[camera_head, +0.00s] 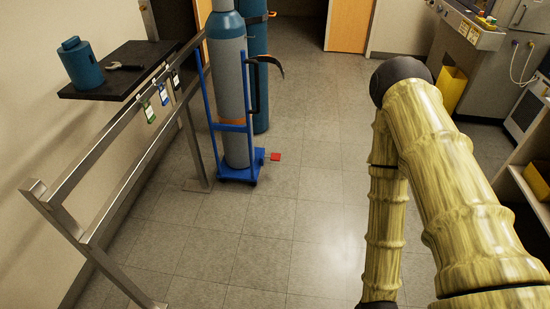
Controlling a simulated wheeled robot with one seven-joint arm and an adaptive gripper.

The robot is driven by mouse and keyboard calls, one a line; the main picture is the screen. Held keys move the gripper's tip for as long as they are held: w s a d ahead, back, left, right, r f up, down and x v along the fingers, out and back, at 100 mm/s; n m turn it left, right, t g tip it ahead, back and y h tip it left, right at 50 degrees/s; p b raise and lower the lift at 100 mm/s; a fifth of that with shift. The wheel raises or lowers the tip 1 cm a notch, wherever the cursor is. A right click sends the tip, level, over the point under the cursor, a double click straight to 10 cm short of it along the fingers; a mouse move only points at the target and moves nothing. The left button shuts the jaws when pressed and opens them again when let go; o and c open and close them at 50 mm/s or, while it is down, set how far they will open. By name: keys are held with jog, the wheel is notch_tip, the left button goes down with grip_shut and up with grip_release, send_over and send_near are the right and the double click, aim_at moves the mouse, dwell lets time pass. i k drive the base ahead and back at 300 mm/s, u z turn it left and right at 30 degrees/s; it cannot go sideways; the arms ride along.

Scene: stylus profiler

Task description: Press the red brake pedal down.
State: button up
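The red brake pedal (275,157) is a small red plate low at the right side of a blue cylinder cart (240,174), near the floor. The cart stands upright and carries a tall grey-blue gas cylinder (229,90). My arm, in a yellow bamboo-like cover, fills the right side of the head view, well to the right of the pedal. My gripper is not visible; the lower part of the arm runs out of the bottom edge of the picture. I see nothing touching the pedal.
A metal rail (110,165) with hanging tags runs along the left wall. A dark shelf (116,70) holds a blue container (80,63). A second cylinder (258,65) stands behind the cart. Machines and shelving line the right. The tiled floor (310,190) right of the pedal is clear.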

aim_at(274, 157)
jog(key=u, duration=0.3)
jog(key=i, duration=2.15)
jog(key=z, duration=0.55)
